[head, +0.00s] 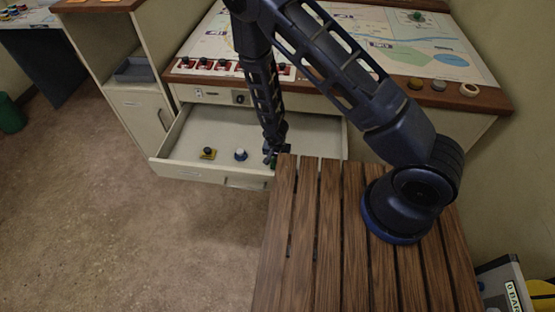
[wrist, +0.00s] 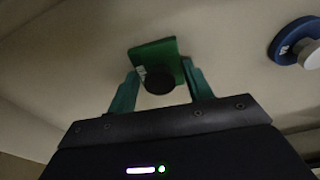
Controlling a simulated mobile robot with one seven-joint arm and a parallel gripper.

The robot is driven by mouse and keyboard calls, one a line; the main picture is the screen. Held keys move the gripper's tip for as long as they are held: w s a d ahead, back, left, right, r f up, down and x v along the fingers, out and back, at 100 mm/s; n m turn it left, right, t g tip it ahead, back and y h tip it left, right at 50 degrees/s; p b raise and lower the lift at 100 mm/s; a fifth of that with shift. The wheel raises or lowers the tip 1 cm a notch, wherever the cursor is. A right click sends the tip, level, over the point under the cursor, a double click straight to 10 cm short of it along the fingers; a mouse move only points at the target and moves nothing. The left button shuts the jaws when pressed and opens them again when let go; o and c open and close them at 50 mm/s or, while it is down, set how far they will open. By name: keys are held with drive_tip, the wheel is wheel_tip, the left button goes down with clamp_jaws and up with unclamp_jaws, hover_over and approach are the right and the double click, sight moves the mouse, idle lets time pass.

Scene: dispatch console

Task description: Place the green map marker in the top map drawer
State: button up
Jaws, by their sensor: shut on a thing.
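The green map marker (wrist: 168,50), a green square base with a black knob, sits between the two teal fingers of my gripper (wrist: 160,83) in the wrist view. My gripper is shut on it. In the head view my gripper (head: 271,157) reaches down into the right part of the open top map drawer (head: 190,130), near its front wall. Only a small bit of green shows there, the rest being hidden by the gripper and the slatted wooden top. I cannot tell whether the marker touches the drawer floor.
A yellow marker (head: 207,153) and a blue marker with a white knob (head: 240,155) stand in the drawer left of my gripper; the blue one also shows in the wrist view (wrist: 290,40). The slatted wooden top (head: 330,230) lies close at right. The map table (head: 310,40) is above the drawer.

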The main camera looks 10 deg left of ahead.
drive_tip(key=shift+f, duration=0.1)
drive_tip(key=o, duration=1)
wheel_tip(320, 180, up, 12)
drive_tip(key=s, duration=0.1)
drive_tip(key=shift+s, duration=0.2)
